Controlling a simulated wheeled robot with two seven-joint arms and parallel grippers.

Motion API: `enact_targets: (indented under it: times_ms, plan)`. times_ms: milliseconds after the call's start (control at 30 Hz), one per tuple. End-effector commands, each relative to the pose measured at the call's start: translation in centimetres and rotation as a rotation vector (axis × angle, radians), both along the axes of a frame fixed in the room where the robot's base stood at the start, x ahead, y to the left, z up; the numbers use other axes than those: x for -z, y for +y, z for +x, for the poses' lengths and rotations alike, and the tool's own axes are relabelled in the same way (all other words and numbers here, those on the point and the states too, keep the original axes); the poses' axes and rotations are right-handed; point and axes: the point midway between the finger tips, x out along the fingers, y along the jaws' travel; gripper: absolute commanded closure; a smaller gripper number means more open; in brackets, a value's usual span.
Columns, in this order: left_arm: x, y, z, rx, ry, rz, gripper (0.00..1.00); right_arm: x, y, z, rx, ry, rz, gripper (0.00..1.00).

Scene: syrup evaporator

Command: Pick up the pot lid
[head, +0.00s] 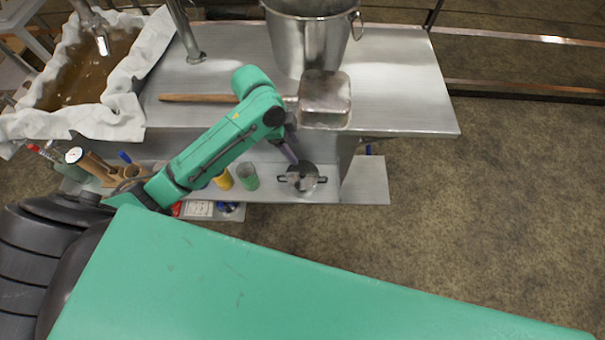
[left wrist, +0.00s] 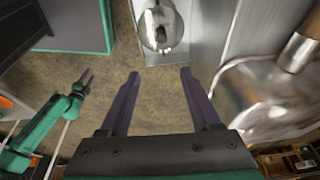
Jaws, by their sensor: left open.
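The pot lid (head: 303,181) is a round, shiny metal disc on a small pot with dark side handles, standing on the lower shelf. In the left wrist view the lid (left wrist: 158,30) shows at the top, beyond the fingertips, with bright and dark reflections. My left gripper (head: 292,152) is just above and behind the pot in the head view, partly over its far edge. In the left wrist view its dark fingers (left wrist: 160,74) are wide apart with nothing between them. My right gripper (left wrist: 86,79) shows small at the left of that view, too small to judge.
A metal scoop (head: 325,98) with a wooden handle lies at the edge of the upper steel counter (head: 400,85), near my left arm. A steel bucket (head: 300,40) stands behind it. A yellow cup (head: 223,180) and green cup (head: 248,176) stand left of the pot.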

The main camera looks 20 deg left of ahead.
Motion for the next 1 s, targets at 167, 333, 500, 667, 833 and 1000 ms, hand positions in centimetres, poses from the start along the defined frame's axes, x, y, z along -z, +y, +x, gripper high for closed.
enact_targets:
  times_ms: [167, 333, 500, 667, 833, 1000]
  plan:
    - [-1.0, 1.8, 1.6, 0.163, 0.021, 0.039, 0.36, 0.0, -0.1, 0.0, 0.0, 0.0, -0.002, 0.5]
    - [1.9, 1.0, 1.5, 0.174, 0.028, 0.035, 0.36, 0.4, -0.1, 0.0, 0.0, 0.0, -0.002, 0.5]
    - [6.2, -0.2, 1.6, 0.172, 0.027, 0.035, 0.36, 0.9, -0.1, 0.0, 0.0, 0.0, -0.002, 0.5]
    - [8.2, -0.7, 1.6, 0.171, 0.025, 0.035, 0.36, 1.1, -0.1, 0.0, 0.0, 0.001, -0.002, 0.5]
    - [11.3, -1.3, 1.1, 0.17, 0.027, 0.035, 0.36, 1.2, -0.1, 0.0, 0.001, 0.001, -0.002, 0.5]
    - [13.1, -1.8, 1.2, 0.171, 0.022, 0.036, 0.36, 1.5, -0.1, 0.0, 0.001, 0.001, -0.001, 0.5]
